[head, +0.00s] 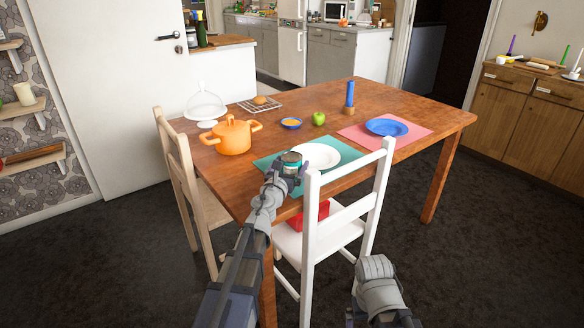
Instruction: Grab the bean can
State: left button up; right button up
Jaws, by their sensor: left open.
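A small can with a grey top and a teal side (291,158), which looks like the bean can, stands on the green placemat (262,163) at the near edge of the wooden table. It is just left of a white plate (318,155). My left gripper (291,169) is open right at the can, in front of its lower part and hiding some of it. I cannot tell whether the fingers are around it or touch it. Part of my right arm shows at the bottom right, but its gripper is not in view.
An orange pot (233,137) stands left of the mat.

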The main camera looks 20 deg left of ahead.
pick_arm(q)
jog(key=w, duration=0.3)
jog(key=shift+w+d, duration=0.1)
jog(key=shift+w, duration=0.25)
jog(key=shift+s, duration=0.1)
jog(key=c, duration=1.5)
notch_tip(320, 180, up, 10)
jog(key=p, duration=1)
